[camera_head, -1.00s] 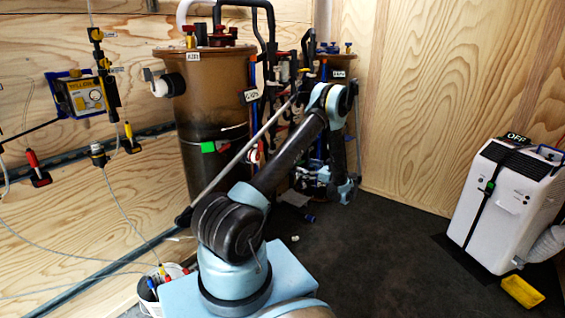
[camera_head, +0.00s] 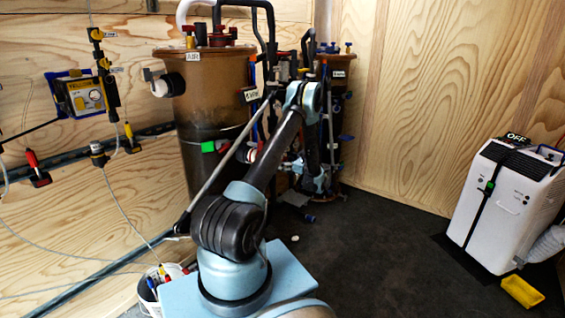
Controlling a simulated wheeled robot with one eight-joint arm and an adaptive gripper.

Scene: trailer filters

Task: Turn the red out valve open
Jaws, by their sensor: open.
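Several red-handled valves are in view, and I cannot tell which is the red out valve. One red handle (camera_head: 32,159) is on a valve on the left wall. Other red handles (camera_head: 232,31) sit on top of the large brown filter tank (camera_head: 212,85). My arm reaches over the floor toward the piping between the two tanks. My gripper (camera_head: 318,183) is low in front of the smaller rear tank (camera_head: 341,110), small and dark against the pipes. It is open; its fingers are hard to make out, and I see nothing held.
A white machine (camera_head: 505,210) stands at the right with a yellow tray (camera_head: 522,291) beside it. A white bucket (camera_head: 150,297) of tools is at the lower left. Hoses and pipes crowd the tanks. The dark floor (camera_head: 390,240) is mostly clear.

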